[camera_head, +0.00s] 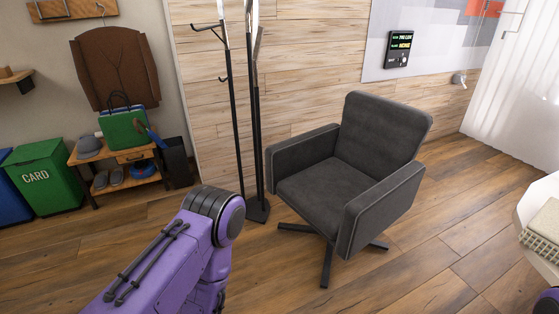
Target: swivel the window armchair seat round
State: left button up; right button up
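The dark grey armchair (326,197) stands on the wooden floor right of centre, on a dark star-shaped swivel base (326,265). Its backrest (382,128) is at the back right, and its seat opens toward the front left. The two armrests are at its left (302,158) and front right (382,212). My purple left arm comes in at the bottom, left of the chair and apart from it in the picture. Neither gripper is in view. A small purple part shows at the lower right edge.
A black coat stand (236,110) rises just left of the chair. A low wooden bench (122,167) with a green bag (122,131) and shoes is farther left, beside a green CARD bin (45,178). A white table edge (530,210) is at right. Floor in front of the chair is clear.

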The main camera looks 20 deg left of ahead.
aim_at(351, 181)
jog(key=z, duration=0.2)
jog(key=k, duration=0.4)
jog(key=u, duration=1.35)
jog(key=i, duration=1.7)
jog(key=z, duration=0.9)
jog(key=i, duration=0.7)
jog(key=z, duration=0.65)
